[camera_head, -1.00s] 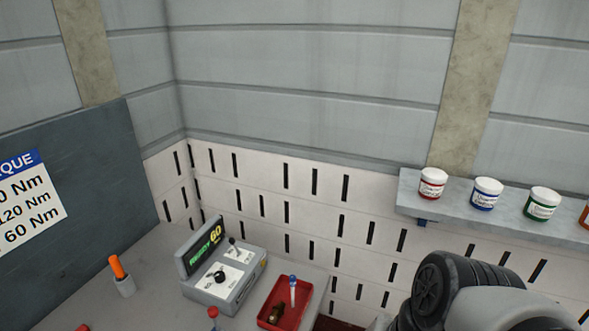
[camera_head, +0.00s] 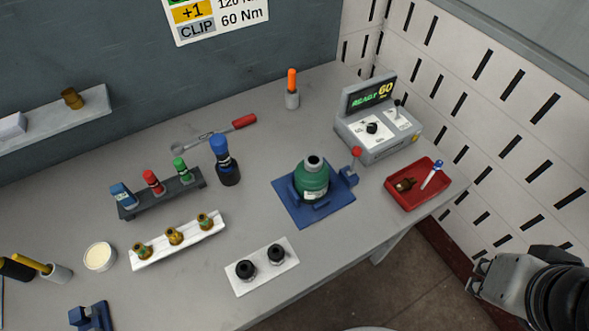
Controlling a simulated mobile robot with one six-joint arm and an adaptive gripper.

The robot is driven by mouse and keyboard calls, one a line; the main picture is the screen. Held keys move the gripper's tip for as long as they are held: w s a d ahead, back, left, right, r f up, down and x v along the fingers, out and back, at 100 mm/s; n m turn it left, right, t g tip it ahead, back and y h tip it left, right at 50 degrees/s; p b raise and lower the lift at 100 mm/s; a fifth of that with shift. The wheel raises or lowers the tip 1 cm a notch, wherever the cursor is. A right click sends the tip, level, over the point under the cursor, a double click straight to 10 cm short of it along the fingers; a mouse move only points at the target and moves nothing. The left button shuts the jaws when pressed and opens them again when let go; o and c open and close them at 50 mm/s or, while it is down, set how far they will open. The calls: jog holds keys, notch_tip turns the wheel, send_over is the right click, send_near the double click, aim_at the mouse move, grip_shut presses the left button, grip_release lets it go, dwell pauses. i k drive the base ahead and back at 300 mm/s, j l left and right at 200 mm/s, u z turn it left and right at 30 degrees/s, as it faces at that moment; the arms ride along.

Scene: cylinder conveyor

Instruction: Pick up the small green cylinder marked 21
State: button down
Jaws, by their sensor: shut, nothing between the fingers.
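A green cylinder (camera_head: 314,180) with a grey neck and a pale label stands upright in a blue fixture (camera_head: 292,212) at the middle of the bench. The label is too small to read. I cannot make out a mark 21 on either green thing. Part of my arm shows at the lower right, off the bench's right edge and apart from both.
A control box (camera_head: 375,135) reading READY 60 and a red tray (camera_head: 440,188) with small parts lie at the right. A blue-capped bottle (camera_head: 226,165), white holder (camera_head: 182,240) and white plate with black knobs (camera_head: 285,280) surround open grey bench.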

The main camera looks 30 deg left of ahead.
aim_at(312, 174)
jog(key=u, duration=1.4)
jog(key=i+l, duration=0.1)
jog(key=i, duration=0.15)
